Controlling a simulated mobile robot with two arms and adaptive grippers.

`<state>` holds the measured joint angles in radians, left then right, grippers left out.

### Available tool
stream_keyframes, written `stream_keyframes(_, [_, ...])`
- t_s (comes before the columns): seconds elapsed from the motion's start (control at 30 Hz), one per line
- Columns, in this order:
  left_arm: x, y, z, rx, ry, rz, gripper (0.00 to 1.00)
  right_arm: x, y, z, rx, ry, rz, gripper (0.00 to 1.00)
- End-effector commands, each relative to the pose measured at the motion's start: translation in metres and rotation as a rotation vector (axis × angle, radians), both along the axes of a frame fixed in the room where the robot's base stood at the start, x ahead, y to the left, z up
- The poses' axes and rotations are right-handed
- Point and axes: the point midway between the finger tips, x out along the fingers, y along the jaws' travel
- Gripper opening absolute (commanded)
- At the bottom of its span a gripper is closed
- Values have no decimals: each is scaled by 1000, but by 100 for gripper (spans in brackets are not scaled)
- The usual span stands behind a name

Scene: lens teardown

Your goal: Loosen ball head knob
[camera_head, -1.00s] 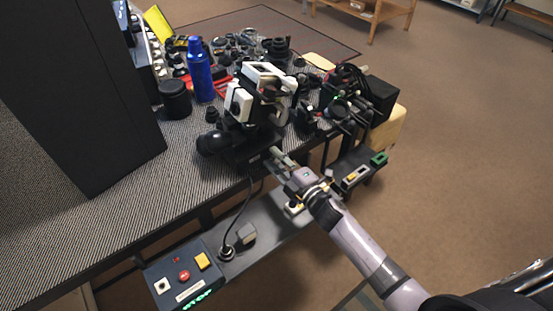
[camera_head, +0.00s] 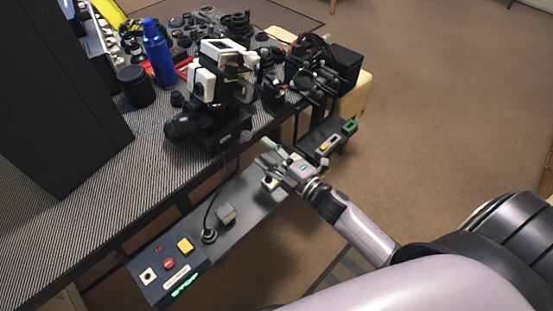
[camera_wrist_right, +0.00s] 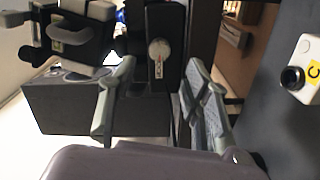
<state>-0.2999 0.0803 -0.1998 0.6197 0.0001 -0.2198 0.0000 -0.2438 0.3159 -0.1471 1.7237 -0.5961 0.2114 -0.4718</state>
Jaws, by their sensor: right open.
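A black and white apparatus (camera_head: 208,80) stands at the front edge of the striped table, on a dark base (camera_head: 228,135). A round black knob-like part (camera_head: 180,127) juts out at its left; I cannot tell for sure that it is the ball head knob. My right gripper (camera_head: 264,152) is open and empty, in front of and below the base, apart from it. In the right wrist view its two fingers (camera_wrist_right: 160,70) are spread. A small silver knob or lever (camera_wrist_right: 158,52) on a dark upright plate shows beyond and between the fingertips. My left gripper is not in view.
A control box (camera_head: 170,268) with coloured buttons sits on a grey shelf (camera_head: 245,203) below the table edge. A blue bottle (camera_head: 158,55), a black cylinder (camera_head: 136,86) and many small parts crowd the table. A tall black panel (camera_head: 55,100) stands at left.

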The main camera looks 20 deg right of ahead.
Motion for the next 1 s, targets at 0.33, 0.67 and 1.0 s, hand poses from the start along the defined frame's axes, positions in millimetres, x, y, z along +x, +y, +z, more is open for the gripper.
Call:
stream_keyframes(0.33, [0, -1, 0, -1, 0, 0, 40, -35, -13, 0, 1, 0, 0, 44])
stream_keyframes(0.67, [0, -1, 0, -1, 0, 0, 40, -35, -13, 0, 0, -1, 0, 44])
stream_keyframes(1.0, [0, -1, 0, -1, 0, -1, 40, -34, -19, 1, 51, 50, -67, 44])
